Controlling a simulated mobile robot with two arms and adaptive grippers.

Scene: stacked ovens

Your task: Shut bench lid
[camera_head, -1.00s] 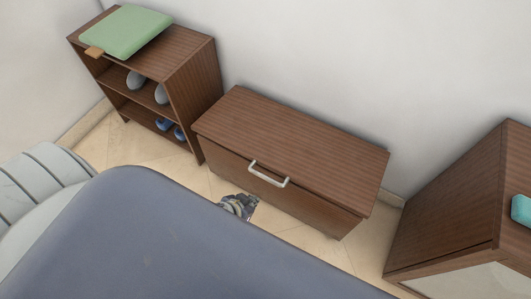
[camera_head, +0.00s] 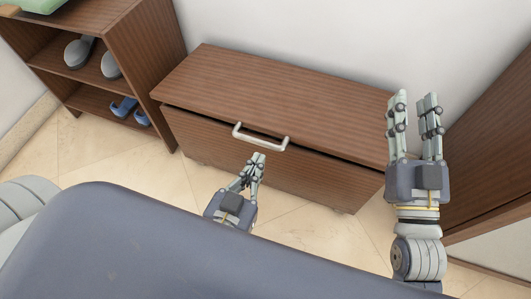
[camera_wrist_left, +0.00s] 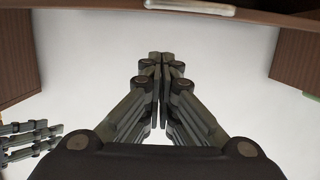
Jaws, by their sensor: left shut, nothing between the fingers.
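The brown wooden bench (camera_head: 290,175) stands against the wall. Its lid (camera_head: 280,100) lies almost level, with a narrow dark gap between its front edge and the box. The pale bar handle (camera_head: 260,138) is on the lid's front edge; it also shows at the top of the left wrist view (camera_wrist_left: 190,7). My left gripper (camera_head: 258,158) is shut and empty, just in front of and below the handle. My right gripper (camera_head: 416,98) is open and empty, over the lid's right end in the picture; its fingers also show in the left wrist view (camera_wrist_left: 30,138).
A shoe rack (camera_head: 145,75) with grey and blue shoes stands to the left, with a green cushion (camera_head: 38,5) on top. A brown cabinet (camera_head: 490,140) stands at the right, near my right gripper. Tiled floor (camera_head: 110,165) is clear before the bench.

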